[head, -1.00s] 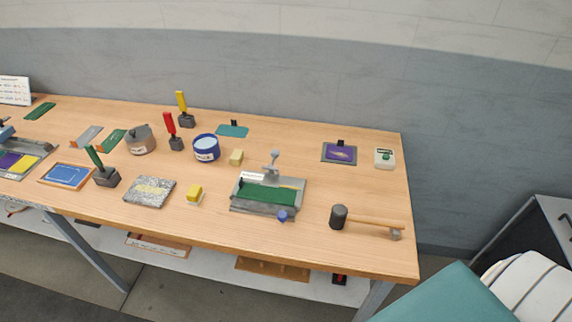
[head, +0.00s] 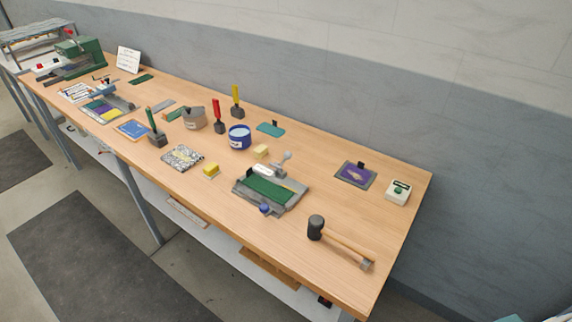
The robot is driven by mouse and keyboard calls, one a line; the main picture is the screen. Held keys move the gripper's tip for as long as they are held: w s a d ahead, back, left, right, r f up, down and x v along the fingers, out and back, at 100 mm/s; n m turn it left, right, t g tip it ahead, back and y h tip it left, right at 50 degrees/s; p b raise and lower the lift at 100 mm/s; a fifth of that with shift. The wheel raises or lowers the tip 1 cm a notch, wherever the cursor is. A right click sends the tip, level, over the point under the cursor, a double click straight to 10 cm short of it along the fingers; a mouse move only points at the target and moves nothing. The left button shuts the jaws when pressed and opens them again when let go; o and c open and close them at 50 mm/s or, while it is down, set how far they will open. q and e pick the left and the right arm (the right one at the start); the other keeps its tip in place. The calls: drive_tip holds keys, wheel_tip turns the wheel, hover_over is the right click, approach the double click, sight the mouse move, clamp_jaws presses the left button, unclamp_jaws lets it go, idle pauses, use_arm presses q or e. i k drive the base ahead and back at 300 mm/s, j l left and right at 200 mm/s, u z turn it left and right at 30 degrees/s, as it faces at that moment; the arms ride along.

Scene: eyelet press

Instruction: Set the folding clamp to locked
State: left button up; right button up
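A grey clamp-like fixture (head: 291,199) with a green plate (head: 268,189) stands near the front middle of the bench. A second fixture (head: 121,103) with a blue part on top (head: 104,89) stands further left. I cannot tell for sure which is the folding clamp, nor whether either is locked.
A black-headed mallet (head: 317,227) lies right of the grey fixture. A white box with a green button (head: 397,192) and a purple pad (head: 356,174) lie behind it. A blue tin (head: 239,137) and several stamps stand left. A green machine (head: 82,56) stands at the far left.

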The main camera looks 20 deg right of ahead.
sight(288, 155)
drive_tip(key=l+u, duration=0.3)
drive_tip(key=l, duration=0.65)
drive_tip(key=k+l+u, duration=0.1)
drive_tip(key=l+u, duration=0.2)
drive_tip(key=l, duration=0.6)
drive_tip(key=i+l+u, duration=0.15)
drive_tip(key=l, duration=0.3)
drive_tip(key=i+l+u, duration=0.15)
drive_tip(key=l, duration=0.35)
drive_tip(key=l+u, duration=0.2)
drive_tip(key=l, duration=0.3)
